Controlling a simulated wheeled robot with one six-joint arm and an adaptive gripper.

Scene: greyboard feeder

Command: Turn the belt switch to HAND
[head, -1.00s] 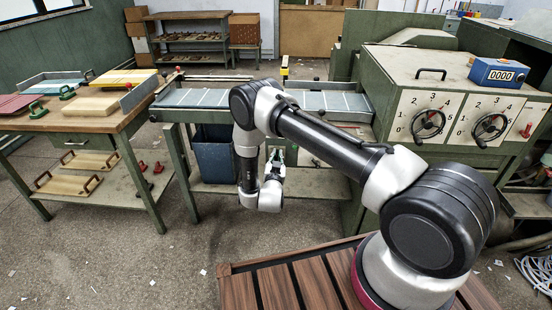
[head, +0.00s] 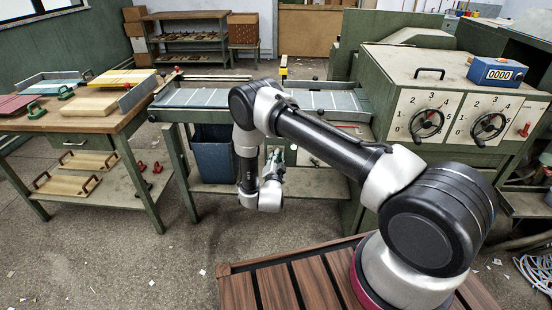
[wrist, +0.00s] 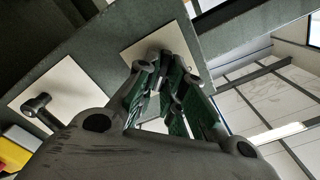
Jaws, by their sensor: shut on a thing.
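In the wrist view my gripper (wrist: 163,92) reaches to a pale square plate (wrist: 135,54) on a dark green panel. Its green-padded fingers are shut on a switch handle at this plate. The fingers hide most of the handle, so its setting and any lettering cannot be read. In the head view my gripper (head: 275,157) is small, in front of the feeder table (head: 176,116), below its top. The switch cannot be made out there.
A second pale plate with a dark knob (wrist: 37,104) is left in the wrist view, near a yellow and red thing (wrist: 14,150). A blue bin (head: 214,158) stands under the feeder table. A wooden workbench (head: 72,122) is left, a dial cabinet (head: 385,92) right.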

